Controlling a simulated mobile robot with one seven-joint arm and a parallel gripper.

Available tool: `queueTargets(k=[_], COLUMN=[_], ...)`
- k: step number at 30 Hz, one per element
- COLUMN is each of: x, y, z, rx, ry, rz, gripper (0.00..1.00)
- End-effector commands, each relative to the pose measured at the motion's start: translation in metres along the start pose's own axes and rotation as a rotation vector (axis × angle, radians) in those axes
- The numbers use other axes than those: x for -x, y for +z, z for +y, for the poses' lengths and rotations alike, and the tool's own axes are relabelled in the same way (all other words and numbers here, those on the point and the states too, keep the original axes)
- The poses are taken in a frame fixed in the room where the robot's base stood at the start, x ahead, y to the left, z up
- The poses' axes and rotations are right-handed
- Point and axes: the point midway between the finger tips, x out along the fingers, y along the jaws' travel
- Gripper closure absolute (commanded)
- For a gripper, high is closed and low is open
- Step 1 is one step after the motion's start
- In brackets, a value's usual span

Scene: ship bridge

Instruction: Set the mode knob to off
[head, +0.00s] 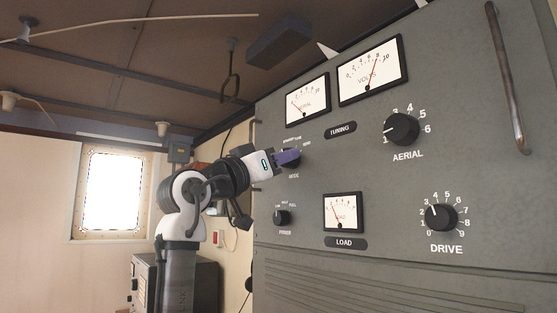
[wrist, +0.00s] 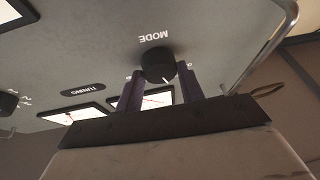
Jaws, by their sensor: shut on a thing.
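The mode knob (wrist: 158,64) is round and black, below the upside-down MODE label in the wrist view. A pale pointer line shows on its lower right side there. My gripper (wrist: 160,78) has its two dark purple fingers on either side of the knob, shut on it. In the head view, my gripper (head: 288,158) reaches the panel from the left and covers part of the mode knob (head: 294,171). The position labels around the knob are too small or hidden to read the setting.
The grey panel (head: 380,205) also carries the aerial knob (head: 401,128), the drive knob (head: 440,216) and the power knob (head: 282,217). Several white meters sit close by, including the load meter (head: 343,212). A metal handle (head: 507,80) stands out at the panel's right.

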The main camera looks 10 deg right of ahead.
Motion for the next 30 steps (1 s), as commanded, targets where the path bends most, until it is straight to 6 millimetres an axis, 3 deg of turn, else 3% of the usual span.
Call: queueTargets(k=[8, 30], x=[-0.0003, -0.0012], y=[-0.0008, -0.0034], z=[0.0014, 0.0038], rx=[0.083, 0.567], ry=[-0.035, -0.24], rz=[-0.007, -0.051], gripper=[0.85, 0.85])
